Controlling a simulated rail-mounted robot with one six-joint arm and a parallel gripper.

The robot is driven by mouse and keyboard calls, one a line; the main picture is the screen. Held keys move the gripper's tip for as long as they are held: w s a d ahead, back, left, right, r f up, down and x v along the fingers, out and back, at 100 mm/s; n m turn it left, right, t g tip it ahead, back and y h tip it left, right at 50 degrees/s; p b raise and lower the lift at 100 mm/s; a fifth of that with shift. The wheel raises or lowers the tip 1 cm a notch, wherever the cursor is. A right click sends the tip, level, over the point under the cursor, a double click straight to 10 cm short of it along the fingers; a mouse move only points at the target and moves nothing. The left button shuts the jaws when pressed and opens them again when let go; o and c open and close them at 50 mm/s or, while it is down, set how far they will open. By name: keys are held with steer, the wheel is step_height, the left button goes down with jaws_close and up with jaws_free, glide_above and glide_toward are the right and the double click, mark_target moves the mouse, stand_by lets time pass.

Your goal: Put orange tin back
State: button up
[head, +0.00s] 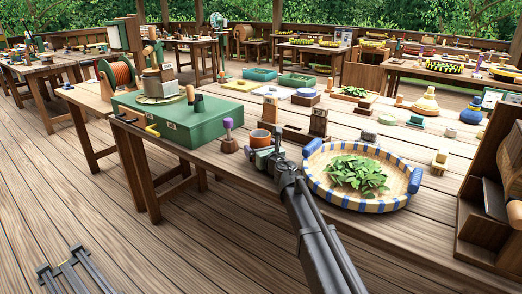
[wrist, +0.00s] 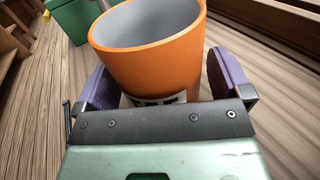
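The orange tin (head: 260,138) is an open, empty-looking cup with a grey inside and a pale label low on its side. It is near the front edge of the long table, and it fills the middle of the wrist view (wrist: 160,55). My gripper (head: 266,152) is at the tin's near side. In the wrist view its purple-padded fingers (wrist: 165,82) are spread, one on each side of the tin. The left pad looks close to the wall; a thin gap shows at the right pad. The tin's base is hidden behind my gripper.
The long table (head: 235,170) holds a green case (head: 172,124) at left and a purple-topped wooden stamp (head: 228,135) beside the tin. A round striped tray (head: 325,185) with green leaves is close on the right. Wooden holders (head: 318,122) stand behind. A wooden rack (head: 485,215) is far right.

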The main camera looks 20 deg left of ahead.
steer(key=shift+r, duration=0.1)
steer(key=shift+s+r, duration=0.1)
steer(key=shift+r, duration=0.05)
steer(key=v, duration=1.2)
